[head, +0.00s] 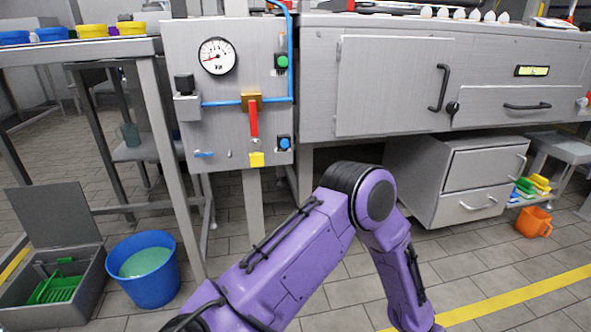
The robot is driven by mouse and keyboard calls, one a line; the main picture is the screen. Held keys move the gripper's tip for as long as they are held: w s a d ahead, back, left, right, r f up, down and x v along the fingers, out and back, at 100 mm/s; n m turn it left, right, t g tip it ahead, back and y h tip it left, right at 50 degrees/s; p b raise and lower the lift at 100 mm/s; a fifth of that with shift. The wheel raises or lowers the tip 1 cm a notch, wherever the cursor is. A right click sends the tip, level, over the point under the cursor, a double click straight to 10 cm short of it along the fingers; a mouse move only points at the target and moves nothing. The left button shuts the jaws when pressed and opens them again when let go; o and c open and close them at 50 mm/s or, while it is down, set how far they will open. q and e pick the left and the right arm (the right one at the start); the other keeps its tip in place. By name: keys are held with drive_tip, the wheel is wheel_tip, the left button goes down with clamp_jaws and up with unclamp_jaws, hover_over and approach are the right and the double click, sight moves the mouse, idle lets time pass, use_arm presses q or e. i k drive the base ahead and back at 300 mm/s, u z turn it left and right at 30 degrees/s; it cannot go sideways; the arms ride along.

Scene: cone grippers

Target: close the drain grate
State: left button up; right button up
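A green slotted basket or strainer (55,288) sits inside the open unit. One of my purple arms crosses the lower middle of the view, bends at an elbow and runs down out of the picture. Neither gripper shows, so their states are hidden.
A blue bucket (143,285) of greenish liquid stands right beside the unit. A steel table (100,50) with legs is behind it. A gauge panel (235,130) stands at centre left. A grey drawer cabinet (462,180) and an orange jug (535,222) are on the right.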

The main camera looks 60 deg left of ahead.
sight(59, 214)
drive_tip(key=i, duration=0.15)
drive_tip(key=u, duration=3.95)
drive_tip(key=i, duration=1.15)
drive_tip(key=u, duration=0.05)
